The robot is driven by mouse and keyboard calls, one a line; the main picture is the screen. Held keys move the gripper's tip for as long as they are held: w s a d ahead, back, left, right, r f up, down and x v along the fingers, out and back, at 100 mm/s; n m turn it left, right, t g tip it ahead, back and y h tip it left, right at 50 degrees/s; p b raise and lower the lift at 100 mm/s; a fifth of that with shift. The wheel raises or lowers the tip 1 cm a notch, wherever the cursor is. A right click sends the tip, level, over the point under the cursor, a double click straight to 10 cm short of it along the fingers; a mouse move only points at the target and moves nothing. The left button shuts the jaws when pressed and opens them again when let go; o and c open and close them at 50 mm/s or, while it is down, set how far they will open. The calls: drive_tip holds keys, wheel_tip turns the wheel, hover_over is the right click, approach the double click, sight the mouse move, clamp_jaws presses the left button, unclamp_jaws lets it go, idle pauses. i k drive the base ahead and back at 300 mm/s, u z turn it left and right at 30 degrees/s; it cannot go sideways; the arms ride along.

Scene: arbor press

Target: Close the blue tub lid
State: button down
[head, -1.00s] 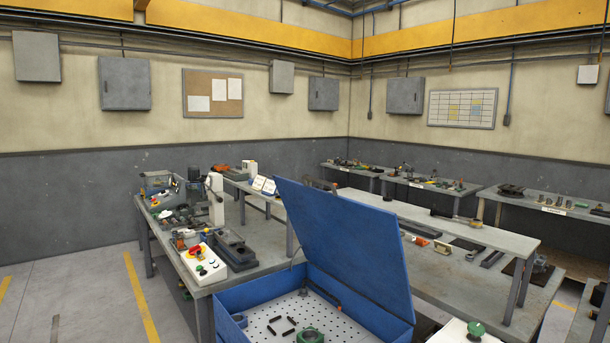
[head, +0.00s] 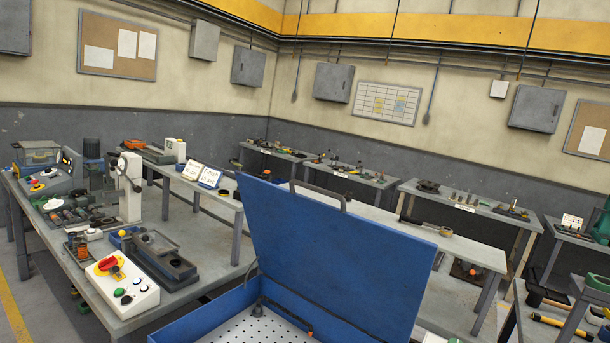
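The blue tub lid (head: 325,255) stands raised and tilted back, with a dark handle (head: 318,192) on its upper edge. It is hinged on the blue tub (head: 212,318), which is open at the bottom of the head view. Part of the tub's perforated light floor (head: 262,328) shows, with a dark rod-like part along the inner wall. The lower part of the tub is cut off by the frame. My gripper is not in view.
A workbench on the left carries a control box (head: 122,284) with a red knob, a press and small parts. A grey bench (head: 440,250) stands behind the lid. More benches line the back wall. Bare floor shows at far left.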

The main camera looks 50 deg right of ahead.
sight(374, 276)
drive_tip(key=z, duration=0.3)
drive_tip(key=i, duration=0.9)
drive_tip(key=z, duration=0.6)
